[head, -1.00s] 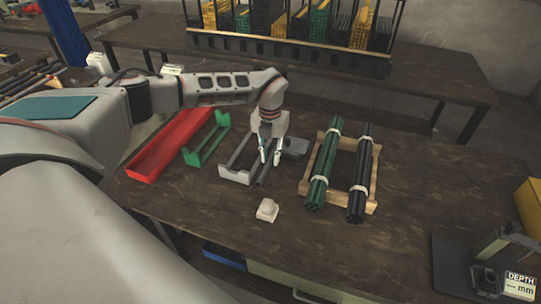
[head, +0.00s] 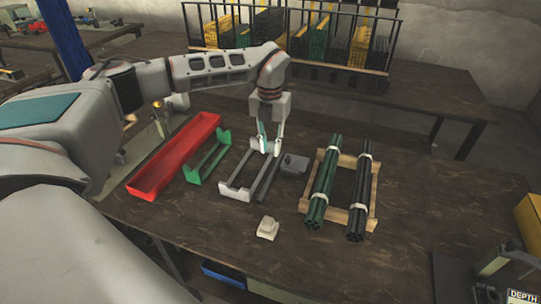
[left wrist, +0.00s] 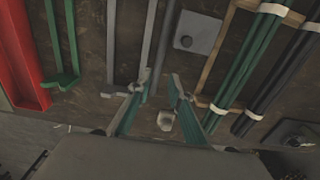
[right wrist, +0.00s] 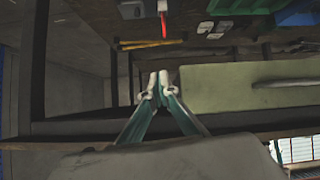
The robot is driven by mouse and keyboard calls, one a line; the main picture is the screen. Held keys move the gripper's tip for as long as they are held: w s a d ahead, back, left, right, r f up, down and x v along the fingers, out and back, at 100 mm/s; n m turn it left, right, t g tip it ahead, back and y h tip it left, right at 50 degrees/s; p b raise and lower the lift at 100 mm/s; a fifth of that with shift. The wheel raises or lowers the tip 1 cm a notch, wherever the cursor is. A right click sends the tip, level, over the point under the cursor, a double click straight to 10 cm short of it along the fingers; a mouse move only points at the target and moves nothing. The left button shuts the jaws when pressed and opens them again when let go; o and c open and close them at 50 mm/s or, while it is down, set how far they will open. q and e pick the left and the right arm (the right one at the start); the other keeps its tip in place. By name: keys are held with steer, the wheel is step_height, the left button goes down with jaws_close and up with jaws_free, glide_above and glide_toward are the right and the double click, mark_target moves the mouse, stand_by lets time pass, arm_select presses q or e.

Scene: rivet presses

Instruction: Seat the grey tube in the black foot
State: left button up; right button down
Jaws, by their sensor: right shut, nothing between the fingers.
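A dark grey tube (head: 267,181) lies along the right side of a light grey cradle (head: 236,193) on the bench. A dark block (head: 295,164) with a small round mark on top stands right of the tube's far end; it may be the black foot. It also shows in the left wrist view (left wrist: 198,33). My left gripper (head: 270,150) points down over the tube's far end, fingers apart and nothing held. Its spread fingers (left wrist: 158,82) show in the left wrist view.
A red tray (head: 140,186) and green cradle (head: 193,174) stand to the left. Green tubes (head: 324,183) and black tubes (head: 360,190) lie on a wooden rack to the right. A small pale block (head: 268,228) sits in front. A dark plate (head: 455,275) is at front right.

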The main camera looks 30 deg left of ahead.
arm_select(q)
glide_above(271, 176)
steer(key=f, duration=0.4)
steer(key=shift+s+d+f, duration=0.2)
steer(key=shift+s+f, duration=0.05)
steer(key=shift+s, duration=0.05)
steer(key=shift+w+f, duration=0.2)
steer(key=shift+f, duration=0.1)
steer(key=shift+s+f+b, duration=0.15)
steer(key=shift+f+b, duration=0.15)
steer(key=shift+f, duration=0.4)
steer(key=shift+w+a+f, duration=0.1)
steer(key=shift+f, duration=1.25)
steer(key=shift+w+a+f, duration=0.1)
steer(key=shift+f, duration=1.25)
jaws_close()
